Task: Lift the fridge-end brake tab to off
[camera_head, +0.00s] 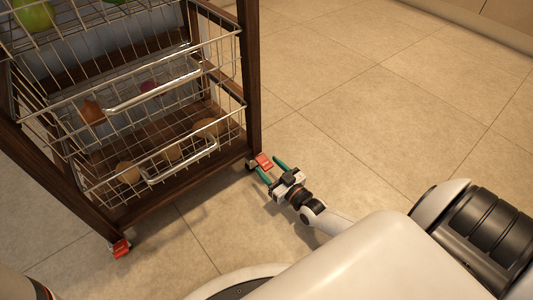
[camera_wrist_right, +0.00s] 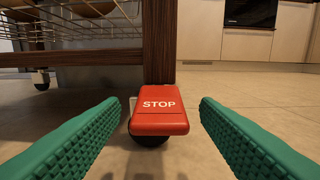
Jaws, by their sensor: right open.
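A red brake tab (camera_head: 264,161) marked STOP sits on the caster at the cart's right front leg in the head view. It shows large in the right wrist view (camera_wrist_right: 159,112), with the dark wheel (camera_wrist_right: 150,140) partly hidden under it. My right gripper (camera_head: 273,170) is low by the floor, its green fingers open and pointing at this tab. In the right wrist view the fingers (camera_wrist_right: 160,130) stand on either side of the tab, apart from it. A second red tab (camera_head: 121,248) is on the caster at the left leg. My left gripper is not in view.
The wooden cart (camera_head: 253,80) holds wire baskets (camera_head: 160,150) with several round items, fruit or vegetables. Tiled floor (camera_head: 370,110) is clear to the right. Cabinets with a dark oven-like panel (camera_wrist_right: 250,13) stand far back in the wrist view.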

